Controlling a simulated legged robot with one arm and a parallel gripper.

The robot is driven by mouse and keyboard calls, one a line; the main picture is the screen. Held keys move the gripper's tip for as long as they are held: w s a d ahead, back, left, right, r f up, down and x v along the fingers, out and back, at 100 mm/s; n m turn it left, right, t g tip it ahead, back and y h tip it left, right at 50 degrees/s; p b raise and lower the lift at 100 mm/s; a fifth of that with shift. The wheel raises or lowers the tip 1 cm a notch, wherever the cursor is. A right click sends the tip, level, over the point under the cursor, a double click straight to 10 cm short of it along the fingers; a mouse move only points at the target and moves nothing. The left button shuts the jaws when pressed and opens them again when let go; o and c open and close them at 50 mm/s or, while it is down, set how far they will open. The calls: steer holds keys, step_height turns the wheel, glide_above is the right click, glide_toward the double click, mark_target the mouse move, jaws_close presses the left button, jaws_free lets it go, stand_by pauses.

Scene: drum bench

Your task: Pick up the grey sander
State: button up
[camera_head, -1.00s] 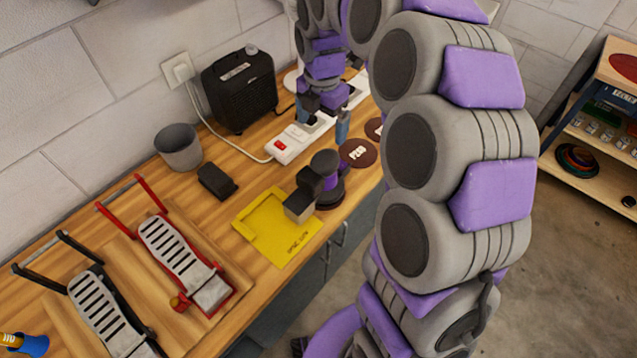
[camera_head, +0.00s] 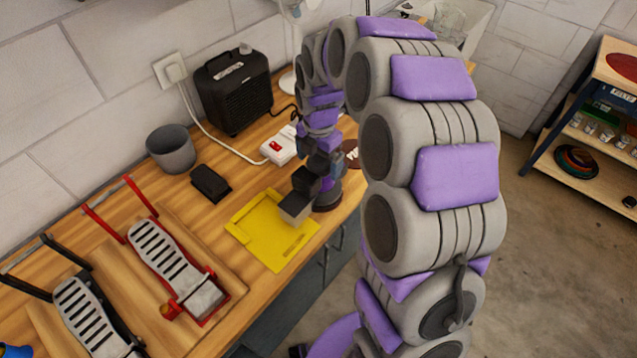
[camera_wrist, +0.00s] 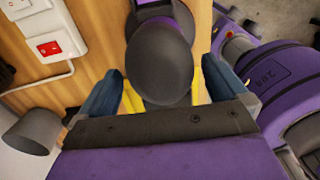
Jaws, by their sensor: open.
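The grey sander (camera_head: 298,203) has a dark body, a purple band and a boxy grey end, which lies over the yellow tray (camera_head: 262,247). Its round base rests at the bench's front edge. My gripper (camera_wrist: 162,65) is open and over the sander, with one blue-grey finger on each side of its rounded dark grey top (camera_wrist: 158,62) in the wrist view. I cannot tell whether the fingers touch it. In the head view my gripper (camera_head: 322,160) hides part of the sander's upper body.
A white power strip (camera_head: 279,147) with a red switch and a black amplifier (camera_head: 234,92) stand behind. A grey cup (camera_head: 171,149), a black block (camera_head: 211,183) and a red-framed pedal (camera_head: 167,257) are left. Round dark discs (camera_head: 351,153) lie just right of the sander.

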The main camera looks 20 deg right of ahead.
steer(key=f, duration=0.3)
steer(key=shift+d+f+b, duration=0.1)
steer(key=shift+d+b, duration=0.15)
steer(key=shift+b, duration=0.05)
steer(key=shift+a, duration=0.2)
steer(key=c, duration=0.4)
steer(key=shift+d, duration=0.1)
steer(key=c, duration=1)
steer(key=shift+w+r, duration=0.1)
steer(key=shift+r, duration=0.1)
